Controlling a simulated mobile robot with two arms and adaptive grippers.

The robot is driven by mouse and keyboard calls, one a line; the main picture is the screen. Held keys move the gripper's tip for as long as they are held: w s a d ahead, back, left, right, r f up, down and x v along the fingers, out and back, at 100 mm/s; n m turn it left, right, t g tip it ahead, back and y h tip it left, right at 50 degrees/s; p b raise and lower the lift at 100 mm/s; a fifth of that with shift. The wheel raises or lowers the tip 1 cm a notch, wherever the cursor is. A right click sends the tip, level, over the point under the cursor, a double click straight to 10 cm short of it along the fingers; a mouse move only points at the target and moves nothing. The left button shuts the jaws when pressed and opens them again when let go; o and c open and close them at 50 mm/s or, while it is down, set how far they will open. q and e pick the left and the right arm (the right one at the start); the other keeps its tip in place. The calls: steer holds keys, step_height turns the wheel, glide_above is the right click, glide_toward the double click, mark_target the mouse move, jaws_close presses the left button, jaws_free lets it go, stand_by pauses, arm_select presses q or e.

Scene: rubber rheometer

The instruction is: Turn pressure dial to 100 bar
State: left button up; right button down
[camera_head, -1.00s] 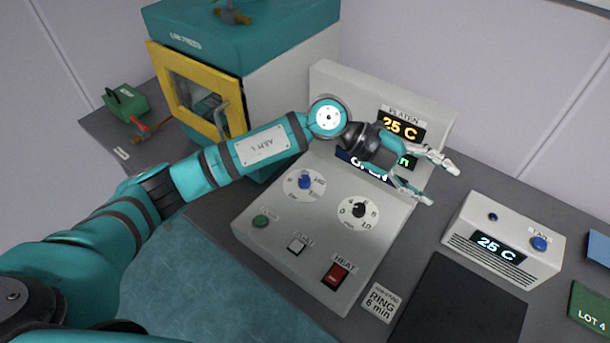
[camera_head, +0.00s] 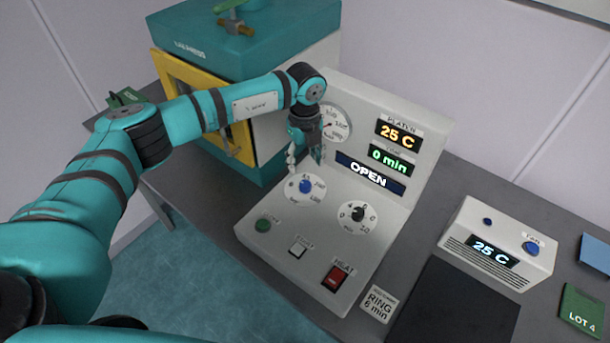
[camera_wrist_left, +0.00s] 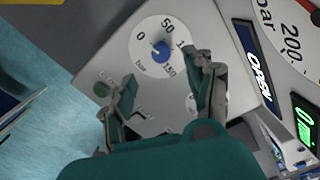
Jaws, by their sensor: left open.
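The pressure dial is a blue knob (camera_head: 305,186) on a round white scale at the upper left of the control panel. My left gripper (camera_head: 305,163) is open and points down just above and behind the dial. In the wrist view its fingers (camera_wrist_left: 160,75) stand apart on either side of the dial, apparently not touching the knob. My right gripper is not in view.
A second dial with a black knob (camera_head: 358,213), a green button (camera_head: 263,225), a white button (camera_head: 297,250) and a red HEAT switch (camera_head: 335,278) share the panel. A pressure gauge (camera_head: 335,124) and an OPEN display (camera_head: 369,174) stand behind. The teal press (camera_head: 250,45) is at left.

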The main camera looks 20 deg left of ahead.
mark_target(305, 183)
arm_select(q)
step_height(305, 183, down, 8)
steer(key=shift+d+r+p, duration=0.1)
steer(key=shift+r+p, duration=0.15)
steer(key=shift+p, duration=0.65)
steer(key=shift+f, duration=0.5)
jaws_close()
